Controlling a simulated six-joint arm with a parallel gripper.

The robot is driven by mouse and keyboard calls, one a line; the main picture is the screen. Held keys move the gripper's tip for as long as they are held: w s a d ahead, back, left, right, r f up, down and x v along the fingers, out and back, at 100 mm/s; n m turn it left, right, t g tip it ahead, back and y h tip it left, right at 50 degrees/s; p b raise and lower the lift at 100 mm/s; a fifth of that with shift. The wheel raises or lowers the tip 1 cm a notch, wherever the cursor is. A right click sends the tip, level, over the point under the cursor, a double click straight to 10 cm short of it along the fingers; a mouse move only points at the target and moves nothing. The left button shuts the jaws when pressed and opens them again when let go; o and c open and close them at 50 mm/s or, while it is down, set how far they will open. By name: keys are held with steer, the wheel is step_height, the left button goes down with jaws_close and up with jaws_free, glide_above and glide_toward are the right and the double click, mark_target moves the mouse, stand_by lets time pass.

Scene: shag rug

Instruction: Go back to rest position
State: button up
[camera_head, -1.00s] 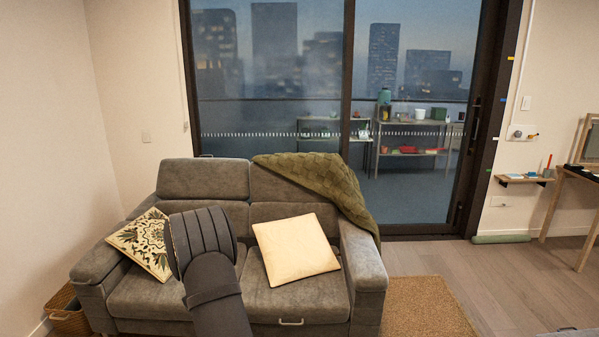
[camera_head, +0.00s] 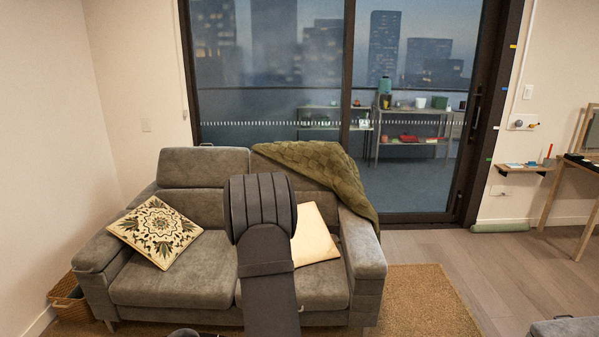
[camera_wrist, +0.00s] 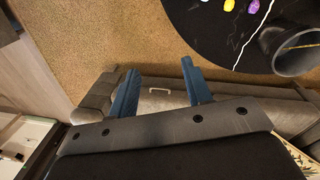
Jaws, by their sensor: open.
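My gripper (camera_wrist: 160,92) shows in the wrist view as two blue fingers spread apart with nothing between them. It is open and empty, above the front of the grey sofa (camera_wrist: 245,85). In the head view my dark arm stands upright before the sofa (camera_head: 170,280) and covers part of the cream cushion (camera_head: 316,238). The fingers are hidden in the head view.
A patterned cushion (camera_head: 157,232) and a green throw (camera_head: 325,170) lie on the sofa. A wicker basket (camera_head: 70,300) stands at left. The wrist view shows a black round surface (camera_wrist: 205,30) with a dark bin (camera_wrist: 290,50) and small coloured objects. The shag rug (camera_head: 430,300) is clear at right.

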steer(key=s+d+m, duration=0.2)
steer(key=s+d, duration=0.1)
steer(key=d, duration=0.3)
steer(key=shift+s+f, duration=0.2)
